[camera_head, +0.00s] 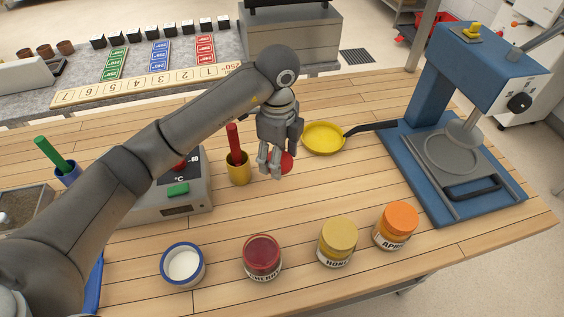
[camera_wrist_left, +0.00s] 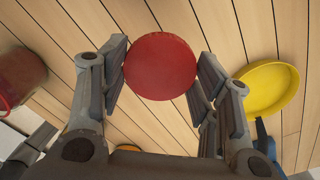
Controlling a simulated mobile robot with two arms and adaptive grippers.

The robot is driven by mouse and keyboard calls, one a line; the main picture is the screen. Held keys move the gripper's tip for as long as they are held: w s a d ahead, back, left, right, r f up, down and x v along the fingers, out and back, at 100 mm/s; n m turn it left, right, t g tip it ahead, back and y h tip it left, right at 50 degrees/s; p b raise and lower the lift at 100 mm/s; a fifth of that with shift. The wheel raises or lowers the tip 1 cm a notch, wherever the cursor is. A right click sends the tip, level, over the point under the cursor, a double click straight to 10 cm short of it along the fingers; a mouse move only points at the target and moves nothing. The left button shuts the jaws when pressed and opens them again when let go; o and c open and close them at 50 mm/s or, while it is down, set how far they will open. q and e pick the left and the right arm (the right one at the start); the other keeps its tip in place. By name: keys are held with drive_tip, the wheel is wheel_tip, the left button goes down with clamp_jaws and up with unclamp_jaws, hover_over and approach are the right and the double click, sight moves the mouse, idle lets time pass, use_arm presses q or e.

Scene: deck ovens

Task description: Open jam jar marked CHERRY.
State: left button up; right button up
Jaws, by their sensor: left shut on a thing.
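The cherry jar (camera_head: 262,258), its label partly readable as "HERR", stands upright near the table's front edge. Its top looks dark red, like bare jam inside a rim, with no separate lid seen on it. My left gripper (camera_head: 274,168) is shut on a round red lid (camera_head: 287,161), above the table behind the jars and away from the cherry jar. In the left wrist view the red lid (camera_wrist_left: 160,66) sits between both fingers (camera_wrist_left: 160,85). My right gripper is not in view.
Honey (camera_head: 337,243) and apricot (camera_head: 396,226) jars with lids stand right of the cherry jar. A white cup with blue rim (camera_head: 182,264) is left. A yellow pan (camera_head: 322,137), yellow pot (camera_head: 238,171) and blue press (camera_head: 432,150) stand near the gripper. Bare table lies between.

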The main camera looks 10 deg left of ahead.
sight(282, 164)
use_arm(q)
drive_tip(key=w+f, duration=0.2)
drive_tip(key=f, duration=0.1)
drive_tip(key=shift+w+d+f, duration=0.1)
drive_tip(key=shift+w+d, duration=0.1)
drive_tip(key=shift+w, duration=0.2)
wheel_tip(282, 164, down, 3)
drive_tip(key=shift+w+p, duration=0.1)
drive_tip(key=shift+p, duration=0.9)
drive_tip(key=shift+f, duration=0.1)
drive_tip(key=shift+f, duration=0.2)
drive_tip(key=o, duration=1.1)
